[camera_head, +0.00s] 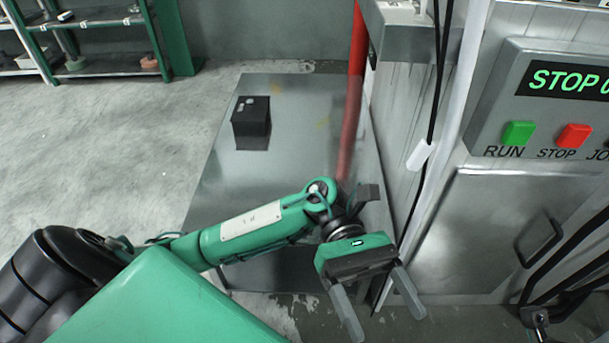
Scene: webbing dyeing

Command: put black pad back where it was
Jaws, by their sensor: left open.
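A black block-shaped thing (251,121), the only loose black object that I can make out and perhaps the black pad, sits on the grey metal table (290,100) toward its far left part. Small light marks show on its top. My left gripper (386,320) is open, with its two fingers apart and nothing between them. It points down beyond the table's near right corner, beside the machine, well apart from the black block. My right gripper is not in view.
The machine (480,220) stands on the right with a control panel (560,110) bearing green and red buttons. A red post (354,90) rises at the table's right side. A green shelf (100,70) stands far left. The floor at left is clear.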

